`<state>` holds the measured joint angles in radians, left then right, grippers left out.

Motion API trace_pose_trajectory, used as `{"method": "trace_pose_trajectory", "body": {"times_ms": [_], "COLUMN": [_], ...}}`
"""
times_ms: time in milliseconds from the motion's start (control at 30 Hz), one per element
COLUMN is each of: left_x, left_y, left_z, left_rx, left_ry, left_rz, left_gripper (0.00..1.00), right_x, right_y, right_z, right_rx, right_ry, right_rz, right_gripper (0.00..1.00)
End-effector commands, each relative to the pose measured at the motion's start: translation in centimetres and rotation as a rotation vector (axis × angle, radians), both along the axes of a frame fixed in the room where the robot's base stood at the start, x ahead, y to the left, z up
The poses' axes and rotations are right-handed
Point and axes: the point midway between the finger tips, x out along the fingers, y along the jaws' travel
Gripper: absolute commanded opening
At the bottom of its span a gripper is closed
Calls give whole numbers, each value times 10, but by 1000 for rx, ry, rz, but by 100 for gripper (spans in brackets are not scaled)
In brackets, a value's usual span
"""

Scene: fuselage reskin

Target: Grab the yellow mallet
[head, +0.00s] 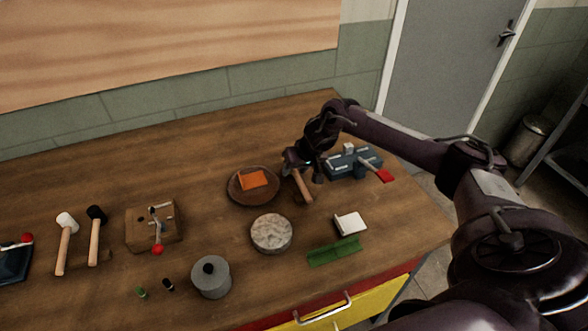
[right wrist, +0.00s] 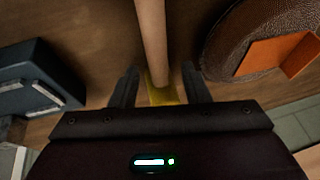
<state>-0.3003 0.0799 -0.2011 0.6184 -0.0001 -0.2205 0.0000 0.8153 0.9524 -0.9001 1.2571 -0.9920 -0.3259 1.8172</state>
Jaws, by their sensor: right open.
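The yellow mallet lies on the wooden table, and its wooden handle (head: 303,188) shows below my right gripper in the head view. In the right wrist view the handle (right wrist: 151,40) comes down from the top edge to the yellow mallet head (right wrist: 163,93). My right gripper (head: 303,170) is open over the head end. Its two fingers stand on either side of the mallet, with a gap on both sides, in the right wrist view (right wrist: 160,85). The gripper hides the mallet head in the head view. My left gripper is not in view.
A brown round dish (head: 236,194) with an orange pad is just left of the gripper. A blue-grey vise-like block (head: 345,168) with a red-tipped lever is just right. A stone disc (head: 271,233), white block (head: 350,223) and green piece (head: 334,251) lie nearer the front. White and black mallets (head: 64,240) are far left.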

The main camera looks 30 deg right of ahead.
Motion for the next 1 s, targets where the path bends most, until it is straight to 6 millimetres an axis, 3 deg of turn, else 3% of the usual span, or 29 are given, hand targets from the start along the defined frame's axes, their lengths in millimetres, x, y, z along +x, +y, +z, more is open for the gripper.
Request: {"method": "trace_pose_trajectory", "body": {"times_ms": [233,533,1000], "left_x": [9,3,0], "left_y": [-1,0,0], "left_z": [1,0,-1], "left_rx": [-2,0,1], "left_ry": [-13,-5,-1], "left_rz": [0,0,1], "left_gripper": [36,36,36], "right_x": [1,0,1], "right_y": [0,0,0], "right_z": [-1,-1,6], "right_rx": [-1,0,1], "right_ry": [-1,-1,-3], "right_rz": [1,0,0], "right_gripper": [40,1,0]}}
